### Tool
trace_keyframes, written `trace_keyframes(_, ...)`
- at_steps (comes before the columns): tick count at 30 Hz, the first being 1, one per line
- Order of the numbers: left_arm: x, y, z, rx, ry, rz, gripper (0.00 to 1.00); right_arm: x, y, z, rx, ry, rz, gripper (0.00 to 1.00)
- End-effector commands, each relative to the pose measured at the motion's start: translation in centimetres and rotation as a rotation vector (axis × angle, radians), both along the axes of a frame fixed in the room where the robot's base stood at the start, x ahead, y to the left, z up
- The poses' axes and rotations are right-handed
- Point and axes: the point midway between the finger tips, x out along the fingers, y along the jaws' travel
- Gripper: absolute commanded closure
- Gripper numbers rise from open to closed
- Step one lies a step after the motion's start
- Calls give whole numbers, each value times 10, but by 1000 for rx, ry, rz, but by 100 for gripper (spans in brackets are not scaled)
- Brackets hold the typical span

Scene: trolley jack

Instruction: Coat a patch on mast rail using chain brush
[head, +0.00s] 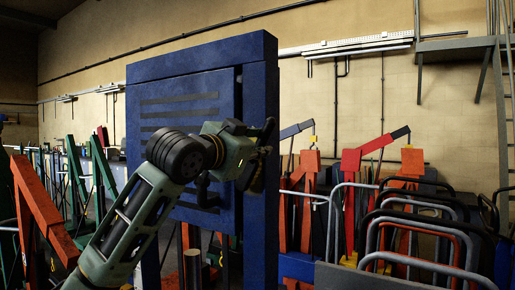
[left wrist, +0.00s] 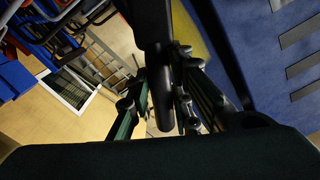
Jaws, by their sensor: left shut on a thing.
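My left gripper (head: 258,160) is in front of the right post of a tall blue frame (head: 262,210), at mid-height. In the left wrist view the left gripper (left wrist: 163,100) is shut on a dark rod-like handle (left wrist: 165,110), which I take for the chain brush. Its bristle end cannot be made out. The blue post probably is the mast rail. In the left wrist view a blue surface (left wrist: 250,50) is at the right, with a yellow area (left wrist: 190,30) beside the handle. Whether the brush touches the post cannot be told. My right gripper is not in view.
The blue frame carries a blue panel with dark slots (head: 180,105). Grey tubular handles (head: 420,225) crowd the right front. Red and orange jack stands (head: 365,155) stand behind them, and an orange beam (head: 40,210) is at the left.

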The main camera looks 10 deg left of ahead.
Motion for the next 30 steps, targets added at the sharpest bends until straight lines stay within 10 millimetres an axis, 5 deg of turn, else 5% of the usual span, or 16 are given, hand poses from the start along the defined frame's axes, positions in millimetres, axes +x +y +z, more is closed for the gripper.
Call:
trace_keyframes(4, 0, 0, 18, 0, -3, -1, 100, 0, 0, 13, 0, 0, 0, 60)
trace_keyframes(11, 3, -1, 19, -2, -2, 0, 100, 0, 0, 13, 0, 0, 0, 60)
trace_keyframes(30, 4, -2, -21, -1, -2, 0, 100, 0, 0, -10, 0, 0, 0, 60)
